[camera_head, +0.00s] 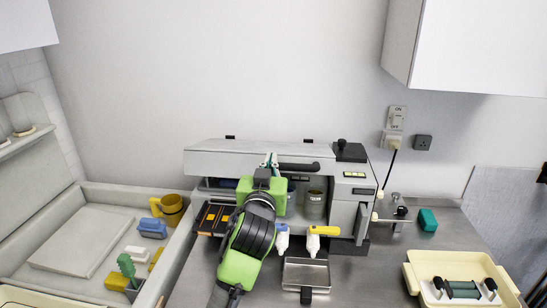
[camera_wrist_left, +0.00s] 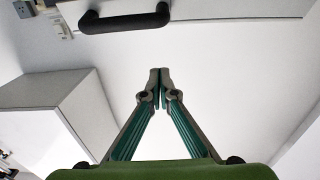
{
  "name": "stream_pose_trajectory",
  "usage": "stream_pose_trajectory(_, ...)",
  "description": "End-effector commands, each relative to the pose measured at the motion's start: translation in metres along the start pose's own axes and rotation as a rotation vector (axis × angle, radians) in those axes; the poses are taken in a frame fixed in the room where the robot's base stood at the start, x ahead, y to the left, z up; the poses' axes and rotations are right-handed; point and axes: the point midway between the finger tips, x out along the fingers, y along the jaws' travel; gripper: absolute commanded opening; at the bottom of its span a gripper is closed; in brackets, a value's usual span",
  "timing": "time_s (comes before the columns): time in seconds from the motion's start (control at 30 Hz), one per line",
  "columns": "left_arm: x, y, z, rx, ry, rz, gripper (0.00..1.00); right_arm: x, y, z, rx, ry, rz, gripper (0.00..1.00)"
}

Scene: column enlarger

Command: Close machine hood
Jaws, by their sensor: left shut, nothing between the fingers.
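The machine (camera_head: 361,190) stands on the counter against the back wall. Its wide light-grey hood (camera_head: 225,158) is across the top, with a dark bar handle (camera_head: 299,166) on its front. The space below the hood is visible and holds jars (camera_head: 315,203). My left gripper (camera_head: 271,160) is shut and empty, its fingertips in front of the hood just left of the handle. In the left wrist view the shut fingertips (camera_wrist_left: 159,77) point toward the hood (camera_wrist_left: 235,9) and handle (camera_wrist_left: 125,18), with a gap in the picture. My right gripper is not in view.
A metal tray (camera_head: 306,273) and yellow-capped bottle (camera_head: 322,231) stand before the machine. A cream tray (camera_head: 460,265) is at right, a teal block (camera_head: 428,220) behind it. A sink area with a yellow mug (camera_head: 173,209) is at left. A wall cabinet (camera_head: 470,50) hangs upper right.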

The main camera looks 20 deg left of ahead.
Motion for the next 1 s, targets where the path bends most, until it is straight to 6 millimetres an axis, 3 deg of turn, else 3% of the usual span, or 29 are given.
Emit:
stream_pose_trajectory(0.03, 0.011, 0.000, -0.005, 0.003, -0.002, -0.002, 0.00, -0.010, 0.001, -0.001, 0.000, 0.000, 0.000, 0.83)
stream_pose_trajectory(0.23, 0.047, -0.001, -0.004, 0.002, -0.002, -0.002, 0.00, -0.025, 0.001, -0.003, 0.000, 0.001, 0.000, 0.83)
stream_pose_trajectory(0.3, 0.049, 0.000, 0.011, 0.002, -0.007, -0.001, 0.00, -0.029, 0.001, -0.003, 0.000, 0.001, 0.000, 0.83)
stream_pose_trajectory(0.5, 0.054, 0.000, 0.032, 0.000, -0.001, -0.001, 0.00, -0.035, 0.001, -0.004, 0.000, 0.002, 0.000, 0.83)
stream_pose_trajectory(1.0, 0.055, 0.000, 0.041, -0.002, 0.003, 0.000, 0.00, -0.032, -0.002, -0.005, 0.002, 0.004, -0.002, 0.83)
